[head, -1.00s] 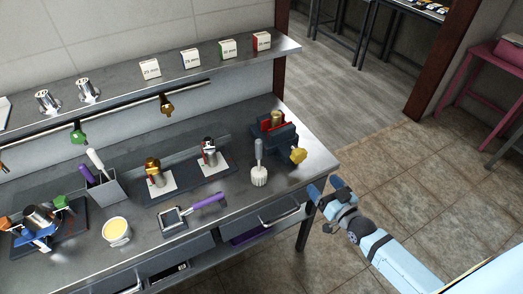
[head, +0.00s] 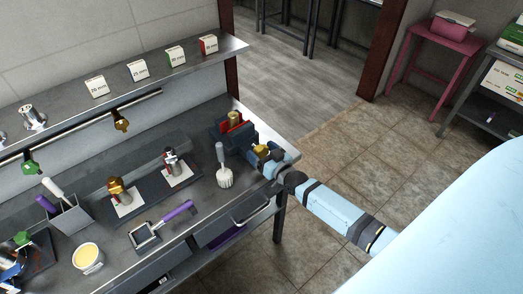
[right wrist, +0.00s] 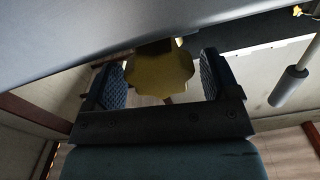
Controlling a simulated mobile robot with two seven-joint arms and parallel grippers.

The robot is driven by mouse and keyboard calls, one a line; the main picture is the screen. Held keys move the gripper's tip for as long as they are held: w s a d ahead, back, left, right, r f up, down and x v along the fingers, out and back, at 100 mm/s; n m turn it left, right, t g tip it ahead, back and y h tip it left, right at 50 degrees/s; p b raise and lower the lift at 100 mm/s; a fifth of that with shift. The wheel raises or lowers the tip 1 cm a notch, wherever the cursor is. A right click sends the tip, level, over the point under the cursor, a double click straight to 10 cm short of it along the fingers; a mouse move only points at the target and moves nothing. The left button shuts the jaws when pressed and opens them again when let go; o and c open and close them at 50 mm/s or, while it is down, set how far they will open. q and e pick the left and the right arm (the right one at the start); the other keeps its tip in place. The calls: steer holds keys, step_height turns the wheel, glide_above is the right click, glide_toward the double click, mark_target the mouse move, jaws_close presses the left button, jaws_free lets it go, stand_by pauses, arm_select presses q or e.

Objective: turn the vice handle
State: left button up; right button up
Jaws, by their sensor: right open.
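The vice (head: 229,130) stands at the right end of the metal bench, dark with red jaws and a brass piece between them. Its yellow handle (head: 261,152) faces the bench's right front corner. My right gripper (head: 268,160) is at the handle, partly covering it. In the right wrist view the lobed yellow handle (right wrist: 160,75) sits between the two open, ribbed fingers of my right gripper (right wrist: 162,82). A gap shows on both sides of the handle. My left gripper is not in view.
A purple-handled tool (head: 177,211) lies nearer the bench front. Two metal fittings on white cards (head: 184,174) are further left. An open drawer handle (head: 252,209) is below the bench edge.

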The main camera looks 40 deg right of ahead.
steer(key=shift+w, duration=0.15)
steer(key=shift+c, duration=0.2)
steer(key=c, duration=0.9)
steer(key=m, duration=0.5)
steer(key=shift+d+m+b, duration=0.1)
steer(key=shift+m+b, duration=0.2)
steer(key=o, duration=0.9)
steer(key=shift+o, duration=0.2)
steer(key=shift+f, duration=0.1)
steer(key=s+d+b, duration=0.1)
steer(key=s, duration=1.2)
steer(key=shift+s+b, duration=0.3)
steer(key=shift+s, duration=0.1)
